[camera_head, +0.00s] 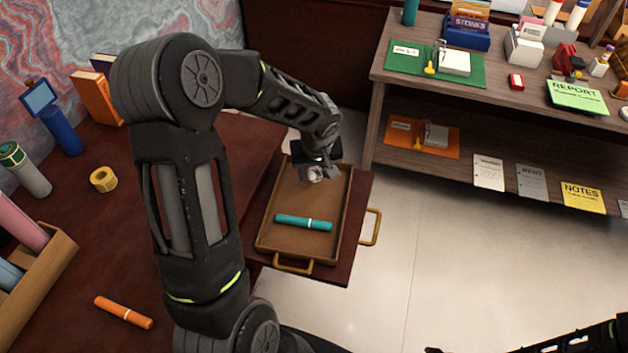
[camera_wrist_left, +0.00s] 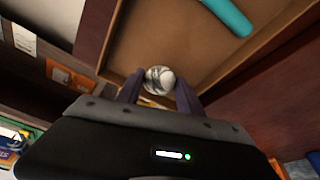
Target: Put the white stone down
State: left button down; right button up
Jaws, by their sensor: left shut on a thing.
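The white stone (camera_wrist_left: 160,79) shows between the two fingers of my left gripper (camera_wrist_left: 160,88) in the left wrist view. It is pale with grey veins. In the head view my left gripper (camera_head: 318,172) is over the far part of a brown tray (camera_head: 345,200), with a little of the white stone (camera_head: 315,174) visible at the fingertips. The gripper is shut on the stone. I cannot tell whether the stone touches the tray floor. A dark part of my right arm shows at the lower right of the head view, but its gripper's state is unclear.
A teal marker (camera_head: 303,222) lies in the near part of the tray; it also shows in the left wrist view (camera_wrist_left: 230,14). The tray has brass handles (camera_head: 293,264). An orange marker (camera_head: 123,312) and yellow tape (camera_head: 103,179) are on the desk. A loaded shelf (camera_head: 375,130) stands at right.

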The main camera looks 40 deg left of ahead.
aim_at(314, 181)
pick_arm(q)
jog(key=shift+f, duration=1.85)
jog(key=shift+f, duration=0.1)
jog(key=shift+f, duration=0.1)
jog(key=c, duration=0.7)
grip_release()
jog(key=shift+c, duration=0.2)
jog(key=shift+r, duration=0.2)
jog(key=shift+r, duration=0.5)
jog(key=v, duration=1.1)
jog(key=shift+d, duration=0.2)
jog(key=shift+s, duration=0.1)
